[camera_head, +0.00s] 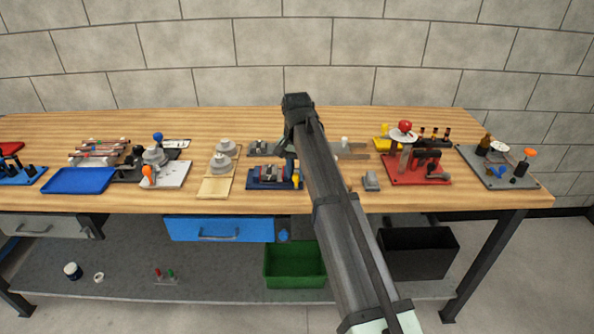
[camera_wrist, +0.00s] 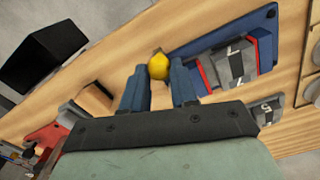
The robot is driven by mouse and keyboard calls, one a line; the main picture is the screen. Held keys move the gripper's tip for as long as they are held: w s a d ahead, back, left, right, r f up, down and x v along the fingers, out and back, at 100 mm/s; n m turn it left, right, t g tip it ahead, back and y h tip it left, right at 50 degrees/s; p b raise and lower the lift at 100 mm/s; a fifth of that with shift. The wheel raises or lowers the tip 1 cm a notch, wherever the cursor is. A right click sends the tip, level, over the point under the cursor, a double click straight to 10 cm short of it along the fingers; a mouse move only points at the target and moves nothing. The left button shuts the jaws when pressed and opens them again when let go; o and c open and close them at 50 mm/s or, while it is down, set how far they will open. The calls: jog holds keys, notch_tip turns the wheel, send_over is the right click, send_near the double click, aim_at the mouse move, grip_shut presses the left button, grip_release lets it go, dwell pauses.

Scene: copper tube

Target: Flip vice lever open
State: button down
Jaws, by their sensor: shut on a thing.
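My gripper (camera_wrist: 159,82) is shut on the yellow knob, one dark blue finger on each side. The lever's shaft is hidden below the knob. In the head view my arm hides most of the gripper.
A wooden tray (camera_head: 215,187) with grey round parts is left of the vice. A blue tray (camera_head: 82,181) lies farther left. Bare wood shows in front of the vice.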

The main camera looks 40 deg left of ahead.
aim_at(297, 173)
jog(key=c, duration=0.9)
grip_release()
jog(key=shift+o, duration=0.2)
notch_tip(297, 173, up, 14)
jog(key=shift+f, duration=0.15)
